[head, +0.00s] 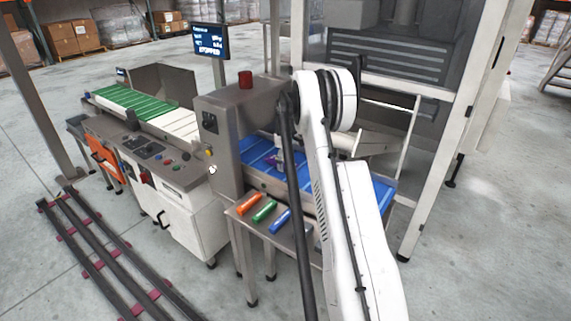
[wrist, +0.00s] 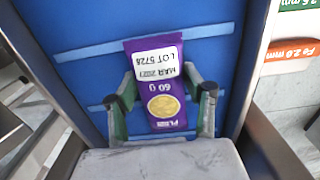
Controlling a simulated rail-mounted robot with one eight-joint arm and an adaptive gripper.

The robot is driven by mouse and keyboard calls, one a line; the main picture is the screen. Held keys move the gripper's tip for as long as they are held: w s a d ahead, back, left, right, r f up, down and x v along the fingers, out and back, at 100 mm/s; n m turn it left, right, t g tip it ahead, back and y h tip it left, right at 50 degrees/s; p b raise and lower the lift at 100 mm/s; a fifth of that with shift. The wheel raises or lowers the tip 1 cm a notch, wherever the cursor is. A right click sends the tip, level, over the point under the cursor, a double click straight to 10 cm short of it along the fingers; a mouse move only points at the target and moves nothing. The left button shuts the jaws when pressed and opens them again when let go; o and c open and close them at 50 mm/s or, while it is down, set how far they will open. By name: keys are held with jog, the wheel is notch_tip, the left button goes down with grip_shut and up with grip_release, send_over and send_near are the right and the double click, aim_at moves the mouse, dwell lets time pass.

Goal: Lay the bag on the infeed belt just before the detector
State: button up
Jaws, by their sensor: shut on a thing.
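The bag is a slim purple packet (wrist: 174,122) with a white label reading LOT 5728 and a round yellow picture, upside down in the wrist view. My gripper (wrist: 160,76) is shut on it, one finger at each long side. The blue infeed belt (wrist: 84,22) with raised cross bars lies behind the bag; I cannot tell whether the bag touches it. In the head view the belt (head: 254,150) runs into the grey detector housing (head: 222,118), with a red lamp on top. There my gripper (head: 278,162) is over the belt close to the housing, and my arm hides part of it.
A steel shelf beside the belt holds orange (head: 249,204), green (head: 265,211) and blue (head: 280,219) test sticks. A screen (head: 210,41) stands behind the detector. A green and white belt (head: 140,106) is beyond it. A white-framed machine (head: 440,110) stands at right.

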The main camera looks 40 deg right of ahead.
aim_at(286, 161)
jog(key=shift+f, duration=0.15)
jog(key=o, duration=1.2)
jog(key=shift+c, duration=0.2)
notch_tip(286, 161, up, 12)
jog(key=f, duration=0.1)
jog(key=s+a+r+t, duration=0.1)
jog(key=s+a+r, duration=0.2)
jog(key=a+r, duration=1.05)
jog(key=s+a+r+m+t+h, duration=0.1)
jog(key=s+a+r, duration=0.35)
jog(key=a, duration=0.25)
jog(key=s+a+r+t, duration=0.1)
jog(key=s+a+r, duration=0.2)
jog(key=s+a, duration=0.3)
jog(key=s+a+f+t, duration=0.2)
jog(key=s+a+f, duration=0.1)
jog(key=s+a, duration=0.6)
jog(key=s+a+f+m+t+y, duration=0.1)
jog(key=s+a+f+t, duration=0.1)
jog(key=s+a, duration=0.7)
jog(key=s+f, duration=0.1)
jog(key=s, duration=0.4)
jog(key=shift+a+f+m+p, duration=0.15)
jog(key=shift+a+m+p, duration=0.15)
jog(key=shift+p, duration=0.05)
